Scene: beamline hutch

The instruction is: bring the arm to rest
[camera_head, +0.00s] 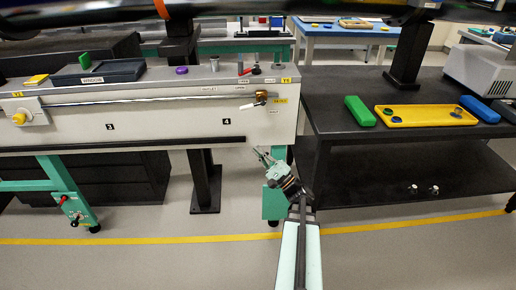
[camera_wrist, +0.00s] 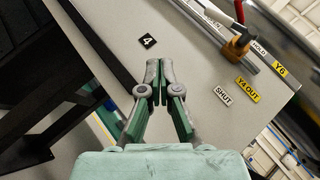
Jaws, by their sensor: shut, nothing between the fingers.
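My gripper (camera_head: 262,154) is in front of the bench's lower right corner in the head view, at the end of my arm, which reaches up from the bottom of the picture. In the wrist view the two grey-green fingers of my gripper (camera_wrist: 159,72) meet at their tips. They are shut with nothing between them. The pale bench front (camera_wrist: 110,25) lies beyond the fingertips, with the "4" label (camera_wrist: 147,41) just ahead of them. I cannot tell the exact gap between fingertips and panel.
A brass valve (camera_head: 261,97) with a handle sits on the bench front above my gripper, near "SHUT" (camera_wrist: 222,95) and "Y4 OUT" labels. To the right, a black table (camera_head: 340,115) holds a yellow tray (camera_head: 425,122) and a green block (camera_head: 360,111). Floor in front is clear.

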